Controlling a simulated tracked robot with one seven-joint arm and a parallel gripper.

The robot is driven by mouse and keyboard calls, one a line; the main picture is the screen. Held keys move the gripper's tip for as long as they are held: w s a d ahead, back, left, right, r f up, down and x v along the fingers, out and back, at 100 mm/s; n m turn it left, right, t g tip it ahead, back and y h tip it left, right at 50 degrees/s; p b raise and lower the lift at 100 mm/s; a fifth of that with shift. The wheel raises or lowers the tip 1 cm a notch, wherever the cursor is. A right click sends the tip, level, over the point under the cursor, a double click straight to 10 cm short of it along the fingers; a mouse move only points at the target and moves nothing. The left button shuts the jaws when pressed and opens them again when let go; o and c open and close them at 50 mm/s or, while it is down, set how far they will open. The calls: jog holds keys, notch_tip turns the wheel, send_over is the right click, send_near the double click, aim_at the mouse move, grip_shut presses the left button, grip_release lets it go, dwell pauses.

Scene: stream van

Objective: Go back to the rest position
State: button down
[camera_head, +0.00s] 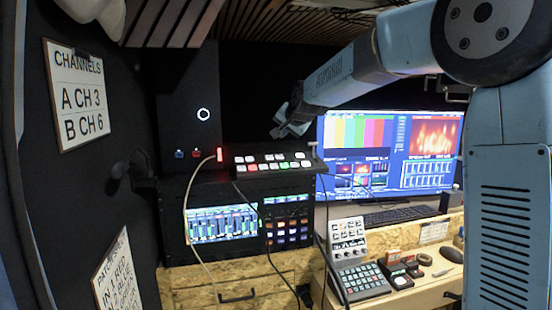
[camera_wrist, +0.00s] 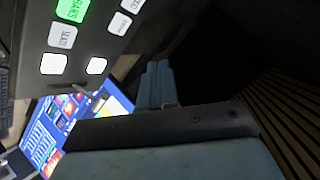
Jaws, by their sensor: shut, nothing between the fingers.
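My gripper (camera_head: 290,127) is at the end of my blue arm, which reaches in from the upper right of the head view. It hangs just above and behind the lit button panel (camera_head: 272,168), apart from it as far as I can tell. In the wrist view the gripper fingers (camera_wrist: 158,82) lie together, shut and empty. The panel also shows close by in the wrist view (camera_wrist: 98,38), with white buttons and one green one. The fingertips are small in the head view.
A rack with a mixer screen (camera_head: 222,224) stands below the panel, with cables (camera_head: 188,215) hanging in front. A large monitor (camera_head: 388,150) is at the right. A wooden desk holds a keypad (camera_head: 360,281) and small items. A channel sign (camera_head: 77,95) hangs left.

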dwell(0.3)
jog(key=s+d+f+n+g+h, duration=0.1)
jog(key=s+d+f, duration=0.1)
jog(key=s+d, duration=0.7)
jog(key=s+d+f+n+g+h, duration=0.15)
jog(key=s+d, duration=0.35)
jog(key=s, duration=0.8)
jog(key=s+d+f+g, duration=0.1)
jog(key=s+d+f, duration=0.1)
jog(key=s, duration=0.5)
jog(key=s+d+f+n+g+h, duration=0.1)
jog(key=s+d+f, duration=0.2)
jog(key=s, duration=0.4)
jog(key=s+d+f+n+g+h, duration=0.1)
jog(key=s+d+f, duration=0.2)
jog(key=s+f, duration=0.2)
jog(key=s, duration=0.3)
jog(key=shift+d, duration=0.2)
